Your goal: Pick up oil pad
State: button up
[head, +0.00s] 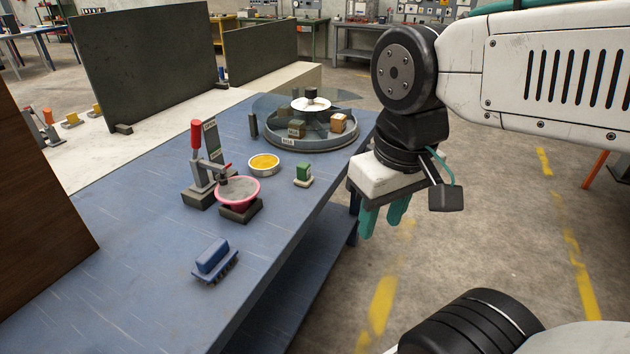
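No label marks the oil pad. A round shallow tin with a yellow-orange top (264,163) lies on the blue workbench (130,290) and looks most like it. A small green block on a pale base (303,173) stands to its right and could also be a pad; I cannot tell for sure. My gripper (381,224) has teal fingers pointing down. They are apart with nothing seen between them. It hangs off the bench's right edge, over the floor, to the right of both things and touching neither.
A blue brush (213,258) lies nearer. A round divided tray with a clear cover (311,128) is at the far end. The bench's front left is clear.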

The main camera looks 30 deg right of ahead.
aim_at(304, 178)
jog(key=u, duration=0.05)
jog(key=k, duration=1.15)
jog(key=z, duration=0.65)
jog(key=i, duration=0.6)
jog(key=z, duration=0.6)
jog(key=i, duration=1.35)
jog(key=u, duration=0.95)
jog(key=i, duration=0.3)
jog(key=u, duration=0.3)
